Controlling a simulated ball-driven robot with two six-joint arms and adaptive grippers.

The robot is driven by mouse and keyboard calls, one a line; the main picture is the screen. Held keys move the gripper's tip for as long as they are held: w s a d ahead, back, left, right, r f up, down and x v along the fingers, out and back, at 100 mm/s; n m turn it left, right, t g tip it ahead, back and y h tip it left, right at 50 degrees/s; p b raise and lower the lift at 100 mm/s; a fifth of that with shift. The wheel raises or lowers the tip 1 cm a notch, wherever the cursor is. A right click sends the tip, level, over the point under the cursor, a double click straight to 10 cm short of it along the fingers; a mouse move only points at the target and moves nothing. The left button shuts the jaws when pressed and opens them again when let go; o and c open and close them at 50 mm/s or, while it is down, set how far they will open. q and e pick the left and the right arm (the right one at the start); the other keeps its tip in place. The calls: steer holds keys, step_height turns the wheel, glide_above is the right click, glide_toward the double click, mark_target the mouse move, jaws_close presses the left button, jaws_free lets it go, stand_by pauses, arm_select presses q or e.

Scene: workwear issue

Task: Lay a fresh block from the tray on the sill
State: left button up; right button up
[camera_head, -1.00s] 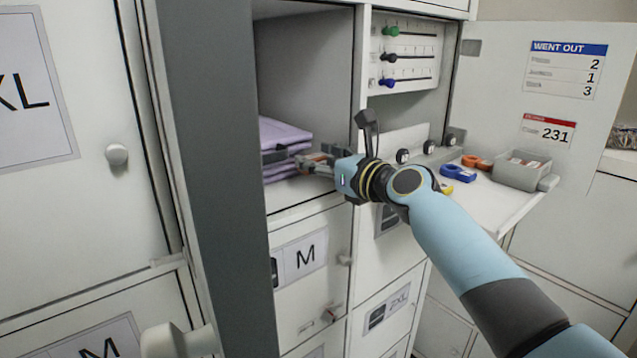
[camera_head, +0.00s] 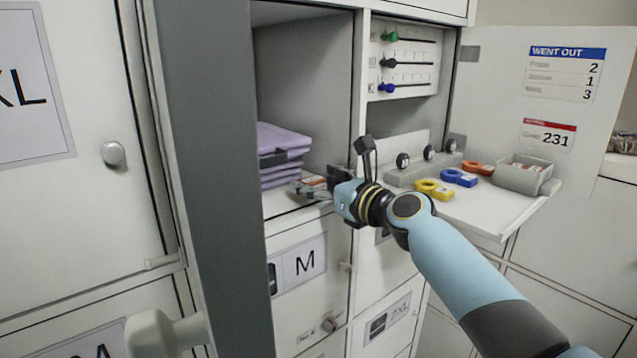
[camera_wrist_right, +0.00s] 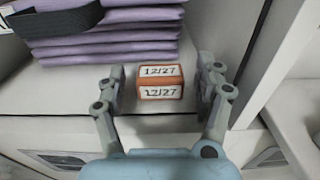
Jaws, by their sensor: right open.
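An orange block (camera_wrist_right: 160,82) with white labels reading 12/27 rests on the white sill (camera_wrist_right: 65,90), in front of folded purple garments. My right gripper (camera_wrist_right: 162,84) is open, one finger on each side of the block, with a gap visible on both sides. In the head view the right gripper (camera_head: 312,187) is low at the mouth of the open compartment, largely covering the block. The grey tray (camera_head: 522,178), holding several blocks, stands on the fold-down shelf at the right. My left gripper is not in view.
The purple stack (camera_head: 284,140) with a dark band (camera_wrist_right: 60,22) is just behind the block. The compartment's right wall (camera_wrist_right: 228,45) is close to the gripper.

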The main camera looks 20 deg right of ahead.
steer(key=shift+r, duration=0.15)
steer(key=shift+s+d, duration=0.1)
steer(key=shift+s, duration=0.1)
steer(key=f+p+v, duration=0.1)
steer(key=v, duration=1.1)
steer(key=s+d+f+n+g+h, duration=0.2)
steer(key=s+f+n, duration=0.3)
steer(key=f, duration=0.7)
steer(key=s+d+f+n+g+h, duration=0.1)
steer(key=s+d+f+n+g, duration=0.2)
steer(key=f, duration=0.8)
steer(key=s+d+f+n+g+h, duration=0.15)
steer(key=s+f+n, duration=0.45)
steer(key=f, duration=0.6)
steer(key=s+f+n+g, duration=0.3)
steer(key=s+f+n, duration=0.3)
steer(key=s, duration=0.6)
steer(key=s+f+n+g+h, duration=0.1)
steer(key=s+f+n, duration=0.5)
steer(key=s, duration=0.6)
steer(key=s+f+n+g+h, duration=0.1)
steer(key=s+f+n+g, duration=0.3)
steer(key=s, duration=0.8)
step_height(320, 180, down, 2)
steer(key=shift+s+f+n+g, duration=0.2)
steer(key=shift+n+g, duration=0.15)
steer(key=shift+n, duration=0.85)
steer(key=shift+d, duration=0.1)
